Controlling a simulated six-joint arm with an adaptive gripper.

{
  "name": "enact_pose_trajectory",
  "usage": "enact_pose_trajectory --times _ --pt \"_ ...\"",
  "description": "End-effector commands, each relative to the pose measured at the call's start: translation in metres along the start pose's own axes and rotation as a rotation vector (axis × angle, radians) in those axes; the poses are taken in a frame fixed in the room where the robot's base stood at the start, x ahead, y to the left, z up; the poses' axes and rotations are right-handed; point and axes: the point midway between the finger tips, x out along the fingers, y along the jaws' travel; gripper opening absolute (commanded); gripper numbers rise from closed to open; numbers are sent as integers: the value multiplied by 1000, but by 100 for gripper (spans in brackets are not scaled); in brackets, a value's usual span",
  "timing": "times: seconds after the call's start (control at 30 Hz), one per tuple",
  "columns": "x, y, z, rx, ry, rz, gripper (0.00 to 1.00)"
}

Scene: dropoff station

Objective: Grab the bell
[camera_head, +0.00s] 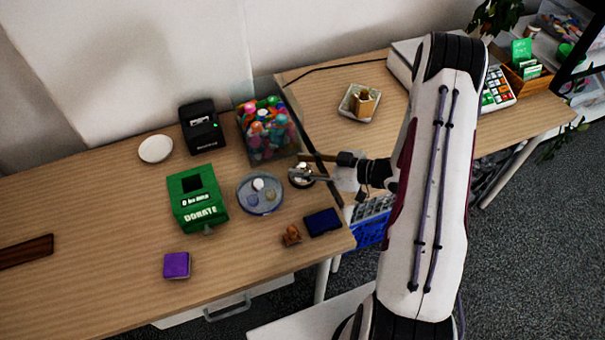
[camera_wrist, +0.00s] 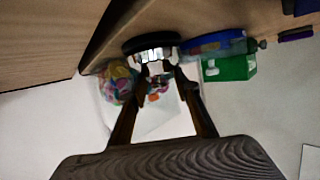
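The bell (camera_head: 300,176) is a small silver dome on a dark round base, on the table's right side beside a round tray. It also shows in the wrist view (camera_wrist: 152,50), upside down, just beyond my fingertips. My gripper (camera_head: 308,170) reaches in from the right at the bell, partly covering it. In the wrist view the two dark fingers (camera_wrist: 161,76) stand apart, with the silver dome showing between and past their tips. Whether they touch the bell cannot be told.
A round tray (camera_head: 247,207) with small items is left of the bell. A bin of colourful things (camera_head: 243,145) stands behind it. A dark blue pad (camera_head: 323,222) and a brown figure (camera_head: 291,236) lie in front. A green donation box (camera_head: 184,190) is farther left. The table edge is close on the right.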

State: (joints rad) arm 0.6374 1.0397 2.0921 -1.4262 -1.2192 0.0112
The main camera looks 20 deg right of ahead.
Motion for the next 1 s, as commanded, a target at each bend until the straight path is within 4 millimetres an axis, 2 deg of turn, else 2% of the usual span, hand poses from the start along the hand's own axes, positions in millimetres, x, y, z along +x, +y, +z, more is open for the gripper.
enact_pose_trajectory --times 0.57,0.6,0.7,1.0 --pt "2 0 0 -1 0 0 31" --pt "2 0 0 -1 0 0 21" --pt "2 0 0 -1 0 0 0" --pt "2 0 1 0 -2 0 0"
